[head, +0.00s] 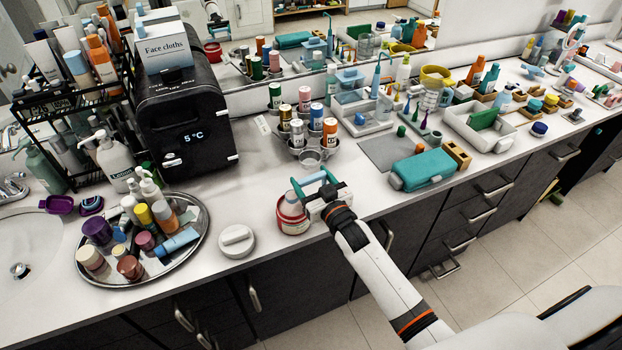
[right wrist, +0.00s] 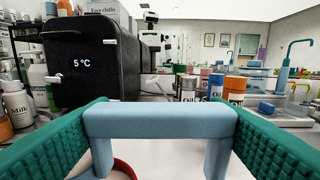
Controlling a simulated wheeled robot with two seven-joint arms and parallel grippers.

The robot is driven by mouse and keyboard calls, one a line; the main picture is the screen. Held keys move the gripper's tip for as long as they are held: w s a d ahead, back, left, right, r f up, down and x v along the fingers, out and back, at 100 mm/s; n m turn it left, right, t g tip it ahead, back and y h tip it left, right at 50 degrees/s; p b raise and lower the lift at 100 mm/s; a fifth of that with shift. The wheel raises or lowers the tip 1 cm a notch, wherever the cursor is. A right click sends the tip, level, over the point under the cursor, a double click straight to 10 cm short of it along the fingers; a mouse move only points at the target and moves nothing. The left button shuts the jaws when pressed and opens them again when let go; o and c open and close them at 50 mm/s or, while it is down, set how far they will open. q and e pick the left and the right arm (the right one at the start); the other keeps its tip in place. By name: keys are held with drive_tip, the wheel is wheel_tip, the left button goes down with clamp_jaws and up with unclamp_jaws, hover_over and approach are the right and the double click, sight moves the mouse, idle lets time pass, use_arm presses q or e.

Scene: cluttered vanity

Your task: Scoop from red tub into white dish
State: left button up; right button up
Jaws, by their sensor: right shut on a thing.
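The red tub (head: 291,222) stands near the counter's front edge, with a pale inside and a red rim. Part of its red rim (right wrist: 124,168) shows low in the right wrist view. My right gripper (head: 316,187) is over the tub's right side, shut on a light blue scoop handle (right wrist: 160,118), a bar with two legs going down. The handle (head: 298,191) also shows above the tub in the head view; the scoop's lower end is hidden. My left gripper is out of view.
A silver tray (head: 186,253) of bottles is farther left. A black cooler (head: 184,124) and a rack of cans (head: 297,141) stand behind. A teal case (head: 422,169) lies to the right.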

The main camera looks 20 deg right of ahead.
sight(312, 177)
drive_tip(key=shift+r+p, duration=2)
drive_tip(key=shift+r, duration=0.05)
drive_tip(key=shift+f, duration=0.15)
